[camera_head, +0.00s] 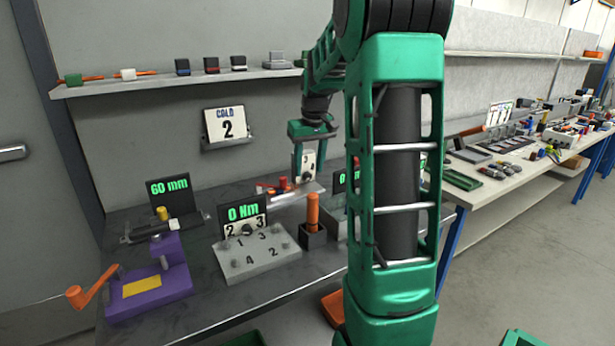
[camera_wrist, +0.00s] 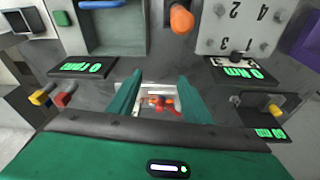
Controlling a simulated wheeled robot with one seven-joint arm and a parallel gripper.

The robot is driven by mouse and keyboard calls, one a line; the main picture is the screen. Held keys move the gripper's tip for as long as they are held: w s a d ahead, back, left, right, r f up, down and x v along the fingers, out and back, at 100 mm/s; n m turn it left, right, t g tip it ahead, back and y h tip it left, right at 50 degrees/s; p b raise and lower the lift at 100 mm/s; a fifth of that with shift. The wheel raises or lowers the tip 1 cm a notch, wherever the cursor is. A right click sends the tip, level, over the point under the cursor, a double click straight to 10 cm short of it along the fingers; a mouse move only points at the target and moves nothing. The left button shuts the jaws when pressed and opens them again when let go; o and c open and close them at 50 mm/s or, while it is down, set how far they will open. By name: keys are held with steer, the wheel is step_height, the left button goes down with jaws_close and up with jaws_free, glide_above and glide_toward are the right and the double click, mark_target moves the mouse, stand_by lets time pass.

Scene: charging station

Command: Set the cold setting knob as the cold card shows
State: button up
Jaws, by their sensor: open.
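The cold card (camera_head: 225,126) is on a grey holder on the wall and reads COLD 2. A white plate (camera_head: 307,168) with a 3 and a dark mark shows just below my gripper (camera_head: 310,142) in the head view; I cannot tell if it is the cold setting dial. Another white plate with 2 and 3 and a dark round knob (camera_head: 246,230) sits below the 0 Nm display; it also shows in the wrist view (camera_wrist: 237,57). My gripper (camera_wrist: 161,80) is open, with nothing visibly held between its fingers. No knob label is readable.
A grey numbered block (camera_head: 257,262) stands before the 0 Nm display. An orange-handled tool (camera_head: 312,210) stands in a dark holder beside it. A purple fixture (camera_head: 160,280) is at left. A shelf (camera_head: 170,83) runs above.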

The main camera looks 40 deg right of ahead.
steer(key=n+t, duration=0.1)
steer(key=t, duration=0.1)
glide_toward(310, 174)
steer(key=x, duration=0.9)
steer(key=shift+w+a+f, duration=0.1)
steer(key=shift+w+f, duration=0.1)
steer(key=shift+f, duration=0.05)
steer(key=c, duration=1.1)
